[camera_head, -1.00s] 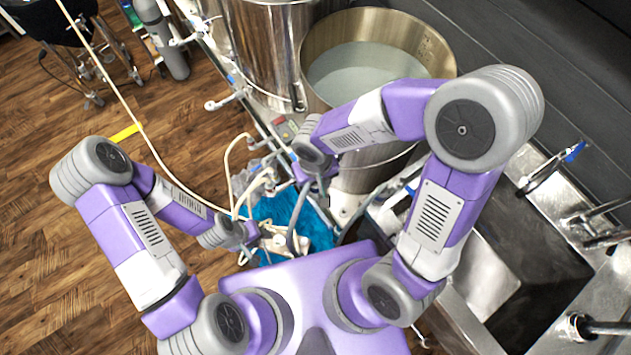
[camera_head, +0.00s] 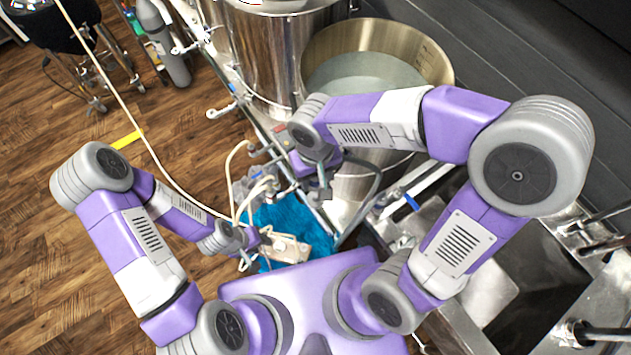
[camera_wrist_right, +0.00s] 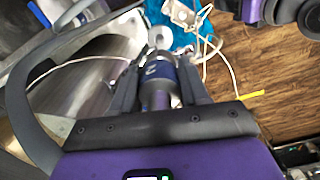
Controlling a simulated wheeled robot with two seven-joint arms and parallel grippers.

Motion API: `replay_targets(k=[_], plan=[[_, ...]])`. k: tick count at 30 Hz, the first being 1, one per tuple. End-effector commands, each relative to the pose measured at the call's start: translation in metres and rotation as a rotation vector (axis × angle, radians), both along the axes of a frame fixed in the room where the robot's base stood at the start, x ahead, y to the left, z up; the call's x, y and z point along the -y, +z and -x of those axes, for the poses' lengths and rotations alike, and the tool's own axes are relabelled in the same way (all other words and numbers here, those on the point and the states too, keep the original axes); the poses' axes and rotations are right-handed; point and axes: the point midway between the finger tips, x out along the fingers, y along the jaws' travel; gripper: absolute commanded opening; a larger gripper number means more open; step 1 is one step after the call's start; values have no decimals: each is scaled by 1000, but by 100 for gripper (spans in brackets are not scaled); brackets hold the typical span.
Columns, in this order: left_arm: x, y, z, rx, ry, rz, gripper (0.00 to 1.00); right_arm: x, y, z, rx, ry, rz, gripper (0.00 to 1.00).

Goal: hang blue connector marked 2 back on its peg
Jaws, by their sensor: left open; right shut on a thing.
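In the right wrist view the connector (camera_wrist_right: 160,72) is a grey metal fitting with a blue band and a white mark that looks like a 2. My right gripper (camera_wrist_right: 157,82) is shut on it, one finger on each side. In the head view my right gripper (camera_head: 322,186) is in front of the kettle, above the metal rail, and the connector is too small to tell there. A grey hose (camera_head: 376,176) loops to its right. My left gripper (camera_head: 260,238) is open, low beside a pale block. I cannot single out the peg.
A steel kettle (camera_head: 435,70) with cloudy liquid stands behind my right gripper. A blue cloth-like surface (camera_head: 295,217) lies below, with the pale block (camera_head: 288,249) and cream hoses (camera_head: 240,192). A steel sink (camera_head: 535,265) is on the right. Open wooden floor (camera_head: 60,230) is left.

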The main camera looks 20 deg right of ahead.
Motion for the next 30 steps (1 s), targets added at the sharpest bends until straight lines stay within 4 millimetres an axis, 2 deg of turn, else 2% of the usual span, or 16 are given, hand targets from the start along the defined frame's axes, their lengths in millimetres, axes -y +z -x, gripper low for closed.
replay_targets(k=[4,16,30], plan=[[0,2,0,0,0,0,43,0,12,0,2,-1,-1,3],[0,3,0,0,0,0,43,0,14,0,0,0,0,3],[0,25,0,0,0,0,43,0,41,0,0,0,0,3]])
